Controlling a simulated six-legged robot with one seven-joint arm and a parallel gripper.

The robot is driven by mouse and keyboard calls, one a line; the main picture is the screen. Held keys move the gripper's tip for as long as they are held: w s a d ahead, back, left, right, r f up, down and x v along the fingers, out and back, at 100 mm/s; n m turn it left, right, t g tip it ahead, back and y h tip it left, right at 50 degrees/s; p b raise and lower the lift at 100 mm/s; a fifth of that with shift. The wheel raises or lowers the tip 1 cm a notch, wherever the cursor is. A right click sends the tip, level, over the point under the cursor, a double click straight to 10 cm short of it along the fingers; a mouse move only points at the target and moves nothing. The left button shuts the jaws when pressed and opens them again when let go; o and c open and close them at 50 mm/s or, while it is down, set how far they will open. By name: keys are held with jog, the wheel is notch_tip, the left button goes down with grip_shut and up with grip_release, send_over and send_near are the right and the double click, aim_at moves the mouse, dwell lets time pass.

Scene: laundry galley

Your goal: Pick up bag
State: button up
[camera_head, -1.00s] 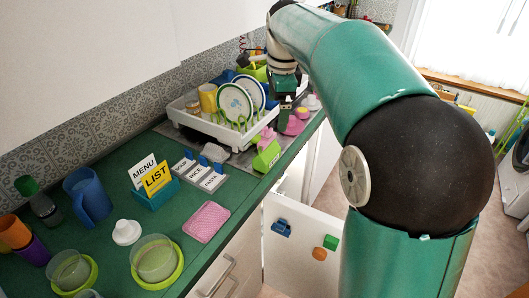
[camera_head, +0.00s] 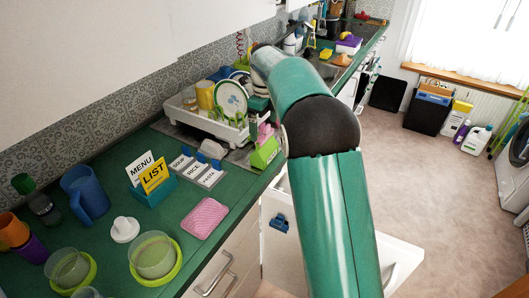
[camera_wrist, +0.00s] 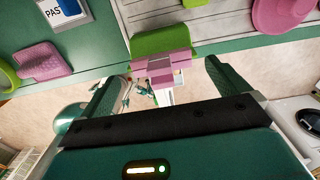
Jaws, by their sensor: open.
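A small green and pink item (camera_head: 266,148), which may be the bag, stands at the front edge of the green counter (camera_head: 150,225), beside the dish rack. In the wrist view its pink part (camera_wrist: 163,66) lies between my fingers and its green part just beyond. My gripper (camera_wrist: 165,85) is open, one finger on each side. I cannot tell whether it touches the item. In the head view my arm hides most of the gripper.
A white dish rack (camera_head: 195,122) with plates and a yellow cup stands behind the item. An open drawer or door (camera_head: 400,262) juts out below.

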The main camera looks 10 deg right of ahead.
aim_at(265, 138)
jog(key=shift+d+f, duration=0.1)
jog(key=shift+f, duration=3)
jog(key=c, duration=1.6)
